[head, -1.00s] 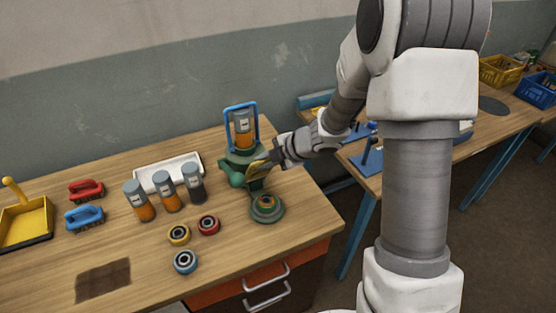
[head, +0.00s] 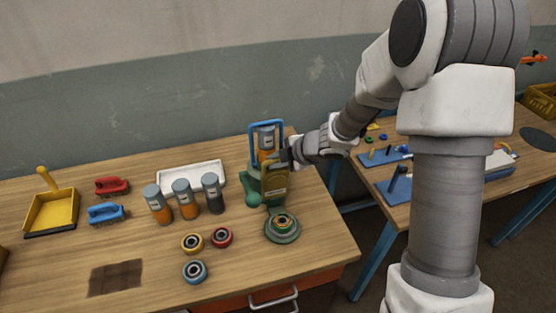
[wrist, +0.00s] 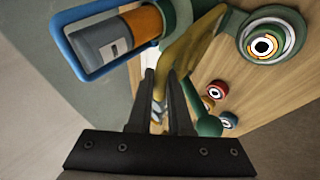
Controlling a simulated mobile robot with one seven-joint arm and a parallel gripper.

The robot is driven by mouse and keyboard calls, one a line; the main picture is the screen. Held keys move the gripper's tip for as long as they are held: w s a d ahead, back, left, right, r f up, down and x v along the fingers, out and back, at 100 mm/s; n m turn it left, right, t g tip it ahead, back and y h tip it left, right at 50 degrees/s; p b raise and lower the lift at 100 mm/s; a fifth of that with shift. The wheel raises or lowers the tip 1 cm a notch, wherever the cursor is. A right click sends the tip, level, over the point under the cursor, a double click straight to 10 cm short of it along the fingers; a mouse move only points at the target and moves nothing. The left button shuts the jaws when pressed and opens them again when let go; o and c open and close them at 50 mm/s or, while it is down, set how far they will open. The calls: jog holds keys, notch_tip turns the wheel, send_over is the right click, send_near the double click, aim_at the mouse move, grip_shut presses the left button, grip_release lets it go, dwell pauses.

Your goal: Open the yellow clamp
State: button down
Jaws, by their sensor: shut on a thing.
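The yellow clamp (head: 275,186) is on the green fixture (head: 254,196) at the back right of the near bench. It stands steeply, in front of a grey-and-orange canister (head: 266,140) framed by a blue bar (head: 267,123). My gripper (head: 288,157) is shut on the clamp near its upper end. In the wrist view, the clamp (wrist: 190,45) runs along my dark fingertips (wrist: 163,78), beside the canister (wrist: 118,38) and the blue bar (wrist: 72,45). My fingers hide part of the clamp.
A green round holder (head: 282,229) with rings stands in front of the fixture. Several canisters (head: 185,200) stand left, before a white tray (head: 196,177). Yellow (head: 192,243), red (head: 222,237) and blue (head: 194,271) rings lie on the bench. A second bench (head: 420,190) stands right.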

jog(key=shift+w+a, duration=0.1)
jog(key=shift+w, duration=0.05)
dwell(0.3)
jog(key=c, duration=0.8)
grip_release()
jog(key=shift+c, duration=0.2)
jog(key=p+v, duration=0.3)
jog(key=v, duration=1.4)
jog(key=shift+d, duration=0.3)
